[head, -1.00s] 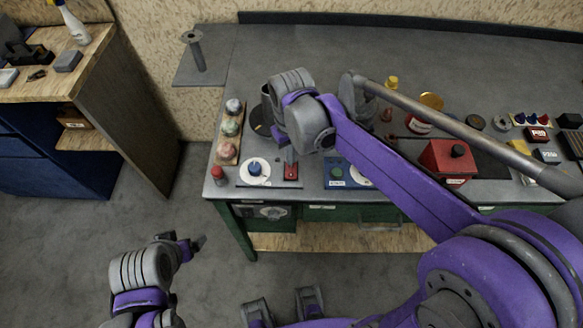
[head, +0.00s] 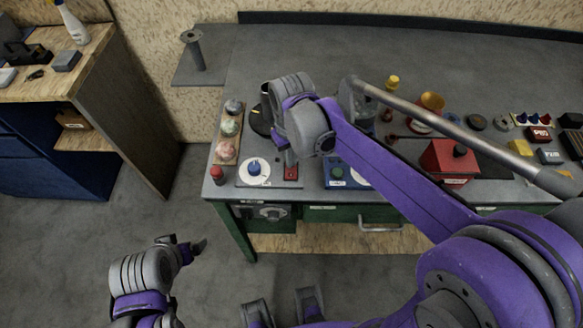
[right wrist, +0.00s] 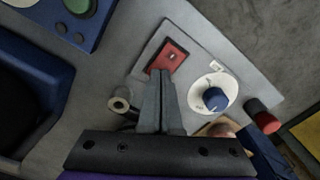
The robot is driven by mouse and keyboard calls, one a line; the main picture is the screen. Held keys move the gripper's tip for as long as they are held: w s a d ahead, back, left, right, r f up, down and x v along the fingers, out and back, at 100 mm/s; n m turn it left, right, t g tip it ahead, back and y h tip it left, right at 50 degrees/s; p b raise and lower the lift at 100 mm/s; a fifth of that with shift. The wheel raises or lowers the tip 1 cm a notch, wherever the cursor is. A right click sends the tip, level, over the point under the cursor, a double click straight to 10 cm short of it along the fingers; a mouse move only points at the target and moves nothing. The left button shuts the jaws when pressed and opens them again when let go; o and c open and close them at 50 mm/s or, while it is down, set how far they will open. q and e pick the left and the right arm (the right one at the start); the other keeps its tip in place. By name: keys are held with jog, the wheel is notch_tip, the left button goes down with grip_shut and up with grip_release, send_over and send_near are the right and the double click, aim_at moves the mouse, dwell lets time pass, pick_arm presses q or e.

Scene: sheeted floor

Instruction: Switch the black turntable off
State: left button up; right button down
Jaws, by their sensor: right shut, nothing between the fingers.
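A black disc (head: 257,121), which looks like the black turntable, lies on the grey workbench, partly hidden behind my right gripper. In front of it is a grey panel (head: 240,181) with a blue knob (head: 254,167) on a white dial and a red rocker switch (head: 291,173). In the right wrist view the red switch (right wrist: 168,57) sits just beyond the tips of my right gripper (right wrist: 160,74). My right gripper (head: 290,159) is shut and empty, close over the switch; contact cannot be told. My left gripper (head: 199,246) is low over the floor, away from the bench; its opening is unclear.
A blue panel (head: 328,184) with a green knob (head: 337,173) is right of the grey one. A red knob (head: 217,173) stands at the left corner, near a wooden strip with several balls (head: 229,127). A red box (head: 447,162) is farther right. The bench's back is clear.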

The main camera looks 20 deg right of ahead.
pick_arm(q)
jog(key=shift+f, duration=0.1)
pick_arm(e)
jog(key=shift+f, duration=0.15)
jog(key=shift+r+p, duration=2.15)
jog(key=shift+r, duration=1.4)
pick_arm(q)
jog(key=r, duration=0.1)
jog(key=w+r, duration=0.1)
jog(key=r, duration=0.3)
jog(key=shift+w+r, duration=0.2)
jog(key=shift+w, duration=0.1)
jog(key=shift+s, duration=0.1)
pick_arm(e)
jog(key=s+d+f+m+t, duration=0.1)
jog(key=s+d+f+t, duration=0.1)
jog(key=s, duration=0.4)
jog(key=s+d+f+m+t, duration=0.1)
jog(key=s+d+f+t, duration=0.1)
jog(key=s, duration=0.5)
jog(key=shift+s+d+m+t, duration=0.35)
jog(key=shift+d+t, duration=0.35)
jog(key=shift+d, duration=0.6)
